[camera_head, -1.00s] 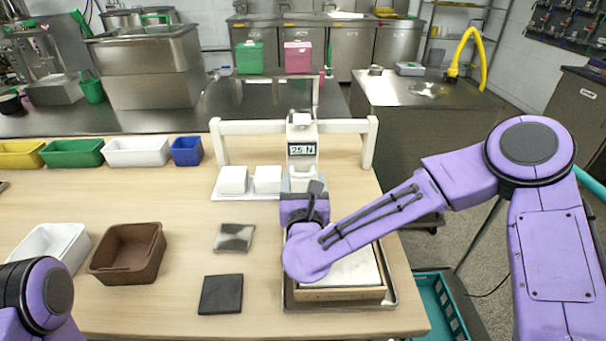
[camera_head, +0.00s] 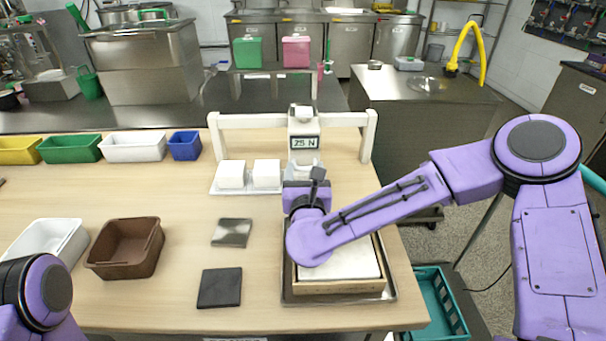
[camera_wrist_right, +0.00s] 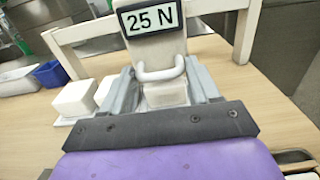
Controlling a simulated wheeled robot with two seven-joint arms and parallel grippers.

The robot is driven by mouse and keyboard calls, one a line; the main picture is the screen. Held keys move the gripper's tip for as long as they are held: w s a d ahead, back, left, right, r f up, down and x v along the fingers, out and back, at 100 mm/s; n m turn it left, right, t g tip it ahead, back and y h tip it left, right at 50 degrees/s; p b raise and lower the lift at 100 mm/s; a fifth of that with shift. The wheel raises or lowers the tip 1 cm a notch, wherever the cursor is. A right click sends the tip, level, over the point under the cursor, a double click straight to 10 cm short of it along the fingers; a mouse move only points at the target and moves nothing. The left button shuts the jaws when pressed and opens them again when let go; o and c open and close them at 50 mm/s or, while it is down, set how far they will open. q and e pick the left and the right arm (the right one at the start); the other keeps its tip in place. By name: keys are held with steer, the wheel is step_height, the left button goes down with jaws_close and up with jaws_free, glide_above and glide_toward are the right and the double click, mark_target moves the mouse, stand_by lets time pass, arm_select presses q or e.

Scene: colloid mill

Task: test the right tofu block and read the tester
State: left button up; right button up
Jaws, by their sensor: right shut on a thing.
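The tester (camera_head: 304,130) hangs on a white frame, and its display reads 25 N, also clear in the right wrist view (camera_wrist_right: 150,20). A white U-shaped handle (camera_wrist_right: 160,72) is at its lower end. My right gripper (camera_wrist_right: 163,86) is shut on this handle, a finger at each side. The right tofu block (camera_wrist_right: 166,95) shows pale below the handle in the wrist view; whether the tester touches it is unclear. Two other white tofu blocks (camera_head: 231,174) (camera_head: 266,173) stand on a tray to the left. My left gripper is out of view.
A wooden-framed white slab (camera_head: 345,262) sits in a metal tray below my right arm. A metal plate (camera_head: 232,232), a dark pad (camera_head: 220,288), a brown bin (camera_head: 126,248) and a white bin (camera_head: 50,243) lie to the left. Coloured bins line the back left.

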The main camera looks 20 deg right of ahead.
steer(key=o, duration=1.2)
steer(key=b+v, duration=0.2)
steer(key=v, duration=0.8)
steer(key=shift+s, duration=0.3)
